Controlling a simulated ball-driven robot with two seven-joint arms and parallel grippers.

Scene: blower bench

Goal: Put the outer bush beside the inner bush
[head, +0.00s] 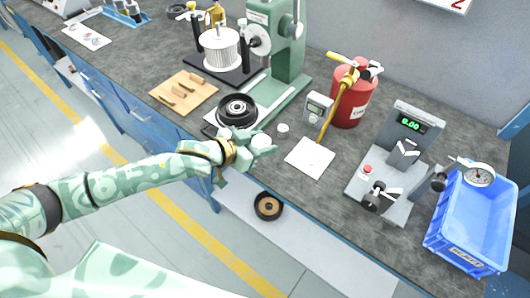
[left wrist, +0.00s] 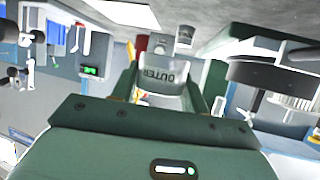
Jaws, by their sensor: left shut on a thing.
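The outer bush (left wrist: 165,75), a pale grey cylinder marked OUTER, is between the fingers of my left gripper (left wrist: 160,90). In the head view the left gripper (head: 262,146) is at the bench's front edge, with the white bush (head: 260,140) showing at its tips. A smaller white bush (head: 283,128), apparently the inner bush, stands on the bench just to the right, apart from the held one. It seems to show in the left wrist view as a small grey cylinder (left wrist: 185,36). My right gripper is not in view.
A white sheet (head: 310,158), grey meter (head: 318,107) and red canister (head: 355,95) are to the right. Further right are a gauge stand (head: 385,185) and blue bin (head: 470,215).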

